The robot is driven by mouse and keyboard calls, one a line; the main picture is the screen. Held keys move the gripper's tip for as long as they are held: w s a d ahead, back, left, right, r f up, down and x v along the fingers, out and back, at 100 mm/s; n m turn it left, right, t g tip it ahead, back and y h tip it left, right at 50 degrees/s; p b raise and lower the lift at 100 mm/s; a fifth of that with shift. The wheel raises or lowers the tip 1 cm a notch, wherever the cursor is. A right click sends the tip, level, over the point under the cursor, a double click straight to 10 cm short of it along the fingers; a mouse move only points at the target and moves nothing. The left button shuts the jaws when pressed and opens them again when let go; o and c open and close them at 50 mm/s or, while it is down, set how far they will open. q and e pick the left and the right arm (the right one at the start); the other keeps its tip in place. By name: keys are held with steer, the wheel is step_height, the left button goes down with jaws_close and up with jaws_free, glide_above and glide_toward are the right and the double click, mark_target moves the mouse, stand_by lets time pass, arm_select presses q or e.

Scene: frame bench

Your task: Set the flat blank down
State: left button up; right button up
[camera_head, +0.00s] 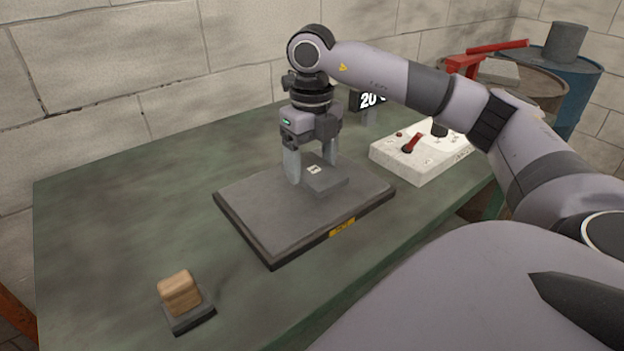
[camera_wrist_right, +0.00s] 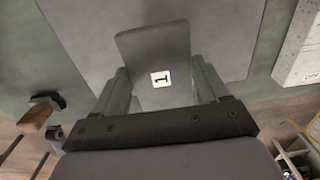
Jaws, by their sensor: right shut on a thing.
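The flat blank (camera_head: 326,181) is a dark grey plate with a white label; in the right wrist view it shows between the fingers (camera_wrist_right: 160,48), with the label marked 1. My right gripper (camera_head: 312,172) is shut on the blank, with one finger at each side. The blank is over the dark grey slab (camera_head: 270,222) on the green bench. I cannot tell whether its underside touches the slab. My left gripper is not in view.
A wooden block on a dark base (camera_head: 180,293) stands at the bench's front left. A white control box (camera_head: 425,155) with a red lever and a display (camera_head: 371,100) stand to the right and behind. Barrels stand beyond the bench. The bench's left part is clear.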

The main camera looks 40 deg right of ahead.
mark_target(312, 168)
steer(key=shift+f, duration=2.15)
steer(key=shift+f, duration=0.1)
steer(key=o, duration=1.1)
steer(key=shift+o, duration=0.2)
step_height(312, 168, up, 12)
steer(key=shift+r+p, duration=0.15)
steer(key=shift+p, duration=0.25)
